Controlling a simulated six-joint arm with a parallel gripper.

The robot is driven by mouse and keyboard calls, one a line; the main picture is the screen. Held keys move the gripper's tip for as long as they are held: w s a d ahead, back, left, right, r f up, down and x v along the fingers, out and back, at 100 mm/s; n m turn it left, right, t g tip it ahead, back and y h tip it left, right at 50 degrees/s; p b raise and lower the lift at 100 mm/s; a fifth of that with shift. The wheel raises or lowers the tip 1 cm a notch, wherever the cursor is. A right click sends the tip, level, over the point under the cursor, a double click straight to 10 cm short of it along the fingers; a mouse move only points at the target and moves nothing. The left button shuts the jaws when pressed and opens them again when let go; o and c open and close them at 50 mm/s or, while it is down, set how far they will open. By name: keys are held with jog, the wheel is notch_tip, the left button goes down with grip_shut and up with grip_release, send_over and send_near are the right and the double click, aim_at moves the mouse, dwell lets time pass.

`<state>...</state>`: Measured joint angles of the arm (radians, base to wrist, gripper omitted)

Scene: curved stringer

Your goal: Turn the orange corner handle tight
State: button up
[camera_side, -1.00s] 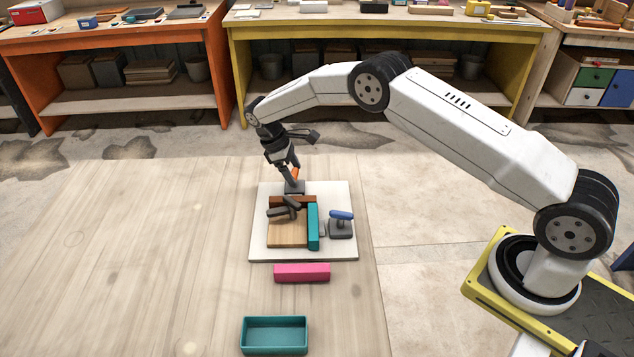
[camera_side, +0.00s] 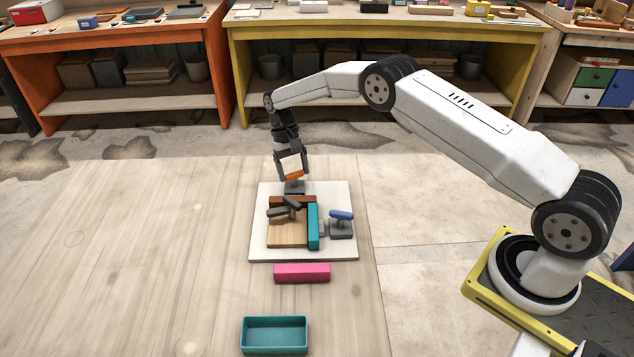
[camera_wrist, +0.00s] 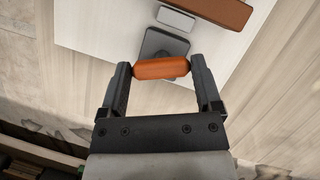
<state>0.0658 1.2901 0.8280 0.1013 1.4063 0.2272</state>
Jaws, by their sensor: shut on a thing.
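The orange corner handle (camera_side: 294,176) sits on a dark grey clamp block (camera_side: 294,187) at the back edge of the white board (camera_side: 265,237). My gripper (camera_side: 292,175) is over it, pointing down. In the wrist view the orange handle (camera_wrist: 161,67) lies crosswise between the two fingers of my gripper (camera_wrist: 160,70), which touch its ends. The dark clamp base (camera_wrist: 163,45) shows just beyond it. A brown piece (camera_side: 292,201) lies along the back of a light wooden block (camera_side: 287,234), with a teal piece (camera_side: 313,227) along its right side.
A dark grey-handled clamp (camera_side: 285,209) stands over the brown piece. A blue-handled clamp (camera_side: 341,222) stands right of the teal piece. A pink block (camera_side: 302,273) and an empty teal tray (camera_side: 274,336) are in front. The table's left is clear.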

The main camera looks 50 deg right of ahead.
jog(key=m, duration=0.2)
jog(key=m+t+y, duration=0.1)
jog(key=m, duration=0.1)
jog(key=shift+d+m+y, duration=0.1)
jog(key=shift+m+y, duration=0.2)
jog(key=m+t, duration=0.1)
jog(key=m, duration=0.2)
jog(key=shift+y, duration=0.4)
jog(key=shift+m, duration=0.4)
jog(key=o, duration=1)
jog(key=shift+o, duration=0.2)
jog(key=shift+r, duration=0.1)
jog(key=v, duration=0.7)
jog(key=shift+d+r, duration=0.2)
jog(key=shift+r, duration=0.1)
jog(key=shift+s, duration=0.1)
